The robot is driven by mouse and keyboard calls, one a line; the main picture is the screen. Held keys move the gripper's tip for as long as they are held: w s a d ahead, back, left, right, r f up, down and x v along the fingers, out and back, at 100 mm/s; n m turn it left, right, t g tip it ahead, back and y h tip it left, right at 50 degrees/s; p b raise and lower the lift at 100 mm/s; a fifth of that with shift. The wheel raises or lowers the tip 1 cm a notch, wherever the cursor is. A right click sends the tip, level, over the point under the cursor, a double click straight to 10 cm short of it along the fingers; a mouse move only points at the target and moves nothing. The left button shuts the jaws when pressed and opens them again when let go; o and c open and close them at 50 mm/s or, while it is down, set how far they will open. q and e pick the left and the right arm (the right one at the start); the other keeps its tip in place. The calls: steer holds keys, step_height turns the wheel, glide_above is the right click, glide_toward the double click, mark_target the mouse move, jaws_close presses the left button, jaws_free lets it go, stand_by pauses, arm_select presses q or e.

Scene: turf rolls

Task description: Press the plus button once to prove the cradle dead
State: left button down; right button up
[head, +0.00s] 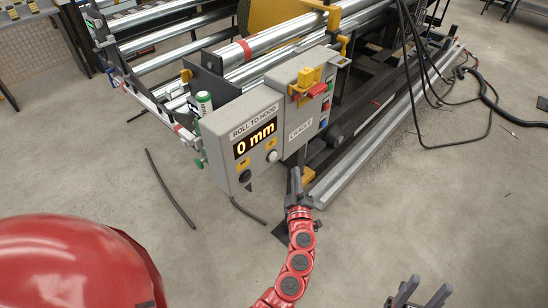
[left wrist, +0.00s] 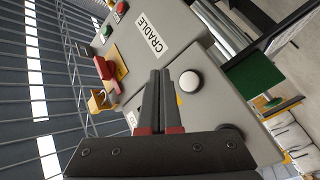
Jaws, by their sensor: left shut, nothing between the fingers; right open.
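A grey control box (head: 222,130) has a display reading 0 mm, marked ROLL TO HOOD. Below the display are a white round button (head: 272,156) and a dark round button (head: 245,177), each by a small yellow label too small to read, so I cannot tell which is plus. My left gripper (head: 297,172) is shut and empty, just right of and below the white button. In the left wrist view its fingertips (left wrist: 160,72) appear beside the white button (left wrist: 190,82); contact cannot be told. My right gripper (head: 424,290) is open and empty at the bottom edge.
The adjoining CRADLE panel (head: 302,115) carries a red handle (head: 317,90) with a yellow piece (head: 306,78). Metal rollers (head: 190,50) lie behind. Black cables (head: 455,120) hang and lie at the right. The floor in front is clear.

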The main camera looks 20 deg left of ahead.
mark_target(273, 157)
arm_select(q)
steer(key=shift+w+a, duration=0.35)
steer(key=shift+a, duration=0.55)
steer(key=shift+w+a, duration=0.35)
steer(key=shift+a, duration=0.6)
steer(key=shift+w+a, duration=0.35)
steer(key=shift+a, duration=0.55)
steer(key=shift+a, duration=0.15)
steer(key=shift+w+a+p, duration=0.15)
steer(key=shift+a+p, duration=0.1)
steer(key=shift+p, duration=0.1)
steer(key=shift+w+a, duration=0.15)
steer(key=shift+a, duration=0.3)
stand_by(0.3)
steer(key=shift+d, duration=0.1)
steer(key=shift+s+d, duration=0.3)
steer(key=shift+d, duration=0.4)
steer(key=shift+d, duration=0.1)
